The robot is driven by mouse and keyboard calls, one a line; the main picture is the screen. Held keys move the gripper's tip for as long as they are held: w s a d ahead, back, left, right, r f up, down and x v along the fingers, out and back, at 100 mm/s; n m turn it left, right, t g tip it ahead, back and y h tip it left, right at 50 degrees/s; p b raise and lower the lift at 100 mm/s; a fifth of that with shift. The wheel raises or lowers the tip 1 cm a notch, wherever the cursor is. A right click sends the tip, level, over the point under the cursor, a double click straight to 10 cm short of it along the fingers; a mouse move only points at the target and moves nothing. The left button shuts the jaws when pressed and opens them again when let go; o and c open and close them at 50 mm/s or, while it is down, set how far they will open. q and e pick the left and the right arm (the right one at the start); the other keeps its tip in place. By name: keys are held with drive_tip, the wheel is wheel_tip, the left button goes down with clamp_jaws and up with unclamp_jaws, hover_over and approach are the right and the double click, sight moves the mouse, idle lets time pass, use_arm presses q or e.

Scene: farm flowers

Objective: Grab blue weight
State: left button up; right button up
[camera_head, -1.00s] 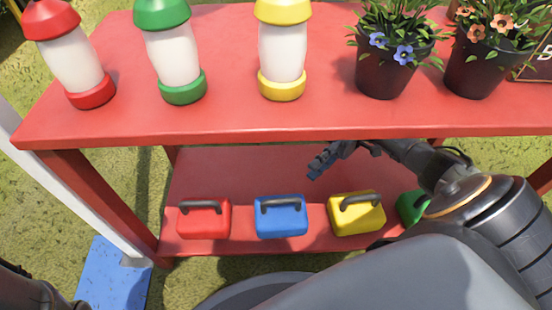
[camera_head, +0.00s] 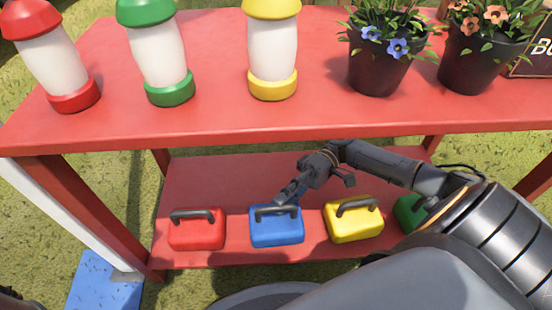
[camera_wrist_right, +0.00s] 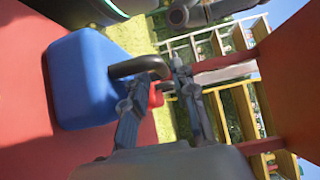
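The blue weight (camera_head: 277,232), a rounded block with a dark handle, stands on the lower red shelf (camera_head: 215,180) between the red and yellow weights. My right gripper (camera_head: 287,192) is just above and behind its handle. In the right wrist view the blue weight (camera_wrist_right: 80,80) fills the left side. The right gripper's fingers (camera_wrist_right: 160,75) are apart there, with the handle's end at the fingertips. I cannot tell whether they touch it. My left gripper is out of view.
A red weight (camera_head: 197,232) and a yellow weight (camera_head: 353,221) flank the blue one. A green weight (camera_head: 408,212) is partly hidden by my right arm. The red tabletop (camera_head: 215,125) overhangs the shelf and bears feeders and flower pots (camera_head: 378,70).

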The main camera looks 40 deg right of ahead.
sight(276, 207)
drive_tip(key=shift+s+a+b, duration=0.2)
drive_tip(key=shift+a+b, duration=0.15)
drive_tip(key=shift+a, duration=0.4)
drive_tip(key=shift+s+a+b, duration=0.15)
drive_tip(key=shift+a+b, duration=0.2)
drive_tip(key=shift+a, duration=0.4)
drive_tip(key=shift+c, duration=0.5)
clamp_jaws()
drive_tip(key=shift+r, duration=0.2)
